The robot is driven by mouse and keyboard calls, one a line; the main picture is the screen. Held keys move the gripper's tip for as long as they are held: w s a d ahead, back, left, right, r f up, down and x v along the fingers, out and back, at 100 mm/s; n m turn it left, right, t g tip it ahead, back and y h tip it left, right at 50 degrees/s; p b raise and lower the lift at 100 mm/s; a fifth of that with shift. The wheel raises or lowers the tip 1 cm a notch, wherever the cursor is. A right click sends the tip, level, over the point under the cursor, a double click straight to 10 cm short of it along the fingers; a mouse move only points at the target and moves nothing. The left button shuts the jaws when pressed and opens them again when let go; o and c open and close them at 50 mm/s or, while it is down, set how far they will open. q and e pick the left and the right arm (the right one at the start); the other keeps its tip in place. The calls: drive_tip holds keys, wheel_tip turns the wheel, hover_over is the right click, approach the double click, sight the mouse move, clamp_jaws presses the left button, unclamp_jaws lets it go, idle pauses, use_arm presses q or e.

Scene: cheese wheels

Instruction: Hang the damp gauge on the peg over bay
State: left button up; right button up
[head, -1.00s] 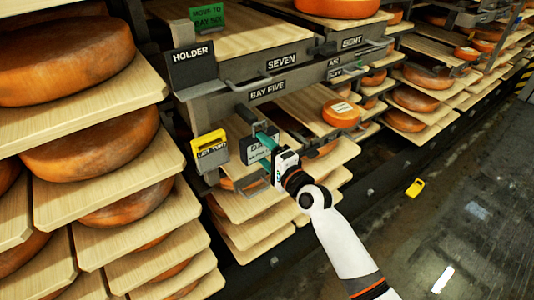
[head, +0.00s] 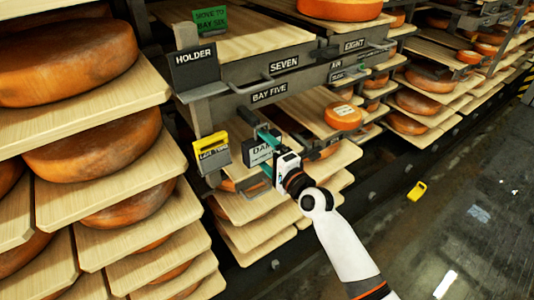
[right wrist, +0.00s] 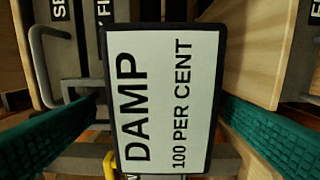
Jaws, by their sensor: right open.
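The damp gauge (head: 258,152) is a dark-framed plate with a white face, below the BAY FIVE label (head: 268,92). In the right wrist view the gauge (right wrist: 168,100) fills the middle, reading DAMP 100 PER CENT. My right gripper (head: 268,156) is open at the gauge. Its green fingers stand on either side, with gaps visible in the wrist view. A dark peg-like bar (head: 246,114) juts out above the gauge; whether the gauge hangs on it cannot be told. My left gripper is not in view.
The HOLDER sign (head: 195,66) and a grey rail with handles are above. Boards with cheese wheels (head: 343,115) surround the spot. A yellow item (head: 416,190) lies on the floor at right.

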drive_tip(key=v, duration=1.2)
drive_tip(key=s+d+f+n+g+h, duration=0.1)
drive_tip(key=s+d+f+g+h, duration=0.15)
drive_tip(key=f, duration=0.95)
drive_tip(key=s+d+f+n+g+h, duration=0.1)
drive_tip(key=s+d+f+n+h, duration=0.2)
drive_tip(key=f, duration=0.8)
drive_tip(key=s+d+f+g+h, duration=0.2)
drive_tip(key=s+d+f, duration=0.15)
drive_tip(key=f, duration=0.85)
drive_tip(key=s+d+f+n+g+h, duration=0.2)
drive_tip(key=s+d+f+n+g, duration=0.15)
drive_tip(key=s+f, duration=0.95)
drive_tip(key=s+d+f+n+g, duration=0.1)
drive_tip(key=s+f+n, duration=0.1)
drive_tip(key=s, duration=0.6)
drive_tip(key=s+d+f+n+g, duration=0.2)
drive_tip(key=s+f, duration=0.2)
drive_tip(key=s, duration=0.3)
drive_tip(key=s+d+f+n+g+h, duration=0.1)
drive_tip(key=s+d+f+n, duration=0.1)
drive_tip(key=s, duration=0.6)
drive_tip(key=shift+s+f+g+b, duration=0.3)
drive_tip(key=shift+f, duration=0.15)
